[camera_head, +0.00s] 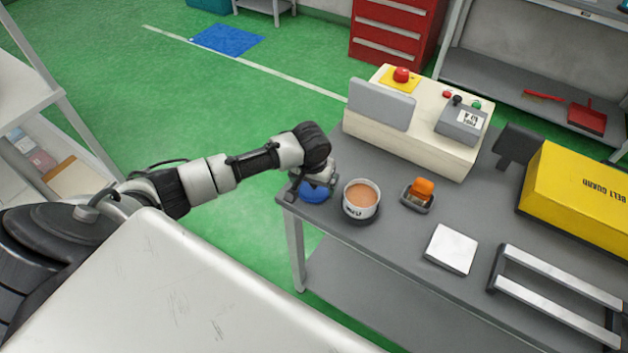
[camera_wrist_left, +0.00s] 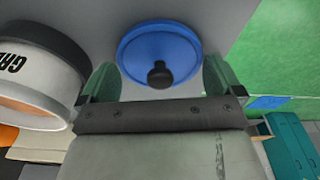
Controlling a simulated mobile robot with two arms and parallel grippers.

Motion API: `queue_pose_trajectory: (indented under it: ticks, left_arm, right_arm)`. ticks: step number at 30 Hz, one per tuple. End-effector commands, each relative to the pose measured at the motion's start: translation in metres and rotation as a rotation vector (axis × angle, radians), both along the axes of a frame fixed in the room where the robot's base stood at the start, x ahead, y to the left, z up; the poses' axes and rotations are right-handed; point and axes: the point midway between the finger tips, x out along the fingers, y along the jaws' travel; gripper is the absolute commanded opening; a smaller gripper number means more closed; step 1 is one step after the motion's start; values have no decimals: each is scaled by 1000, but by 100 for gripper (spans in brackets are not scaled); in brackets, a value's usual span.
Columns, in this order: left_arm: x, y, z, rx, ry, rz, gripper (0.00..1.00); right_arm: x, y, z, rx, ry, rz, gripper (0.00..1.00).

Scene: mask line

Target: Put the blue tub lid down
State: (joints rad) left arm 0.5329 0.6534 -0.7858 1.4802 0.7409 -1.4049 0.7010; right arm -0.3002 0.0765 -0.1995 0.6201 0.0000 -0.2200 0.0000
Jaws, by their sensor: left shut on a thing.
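The blue tub lid (camera_head: 314,193) is a round disc with a black knob. It is at the near left corner of the grey workbench, left of the tub; I cannot tell whether it touches the bench top. My left gripper (camera_head: 317,179) is over the lid and shut on it. In the left wrist view the lid (camera_wrist_left: 150,40) lies between the two fingers. The white tub (camera_head: 361,205) stands upright and open on a dark round base, with orange-brown contents. It also shows in the left wrist view (camera_wrist_left: 40,85). My right gripper is not in view.
On the workbench (camera_head: 395,240), an orange-topped item (camera_head: 420,191) and a white square block (camera_head: 451,249) stand right of the tub. A cream control box (camera_head: 420,125) stands behind. A yellow belt guard (camera_head: 580,195) is at the right. Green floor (camera_head: 230,110) lies beyond the bench's left edge.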

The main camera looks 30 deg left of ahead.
Motion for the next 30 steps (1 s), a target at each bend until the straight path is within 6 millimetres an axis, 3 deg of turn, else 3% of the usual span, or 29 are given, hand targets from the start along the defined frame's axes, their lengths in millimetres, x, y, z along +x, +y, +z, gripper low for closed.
queue_pose_trajectory:
  ticks: [6, 7, 8, 17, 20, 30]
  left_arm:
    - [0, 0, -3, 0, 0, 0, 73]
    - [0, 0, -2, 0, 0, 0, 98]
    - [0, 0, -2, 0, 0, -1, 100]
    - [0, 0, 3, 1, -1, 0, 100]
    - [-1, 0, 16, 1, -3, -1, 100]
    - [-9, -2, 87, 0, -3, -1, 100]
  right_arm:
    - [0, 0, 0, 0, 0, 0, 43]
    - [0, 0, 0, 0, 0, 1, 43]
    - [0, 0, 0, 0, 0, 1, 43]
    - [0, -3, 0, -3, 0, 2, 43]
    - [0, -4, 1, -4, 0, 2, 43]
    - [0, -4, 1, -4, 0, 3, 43]
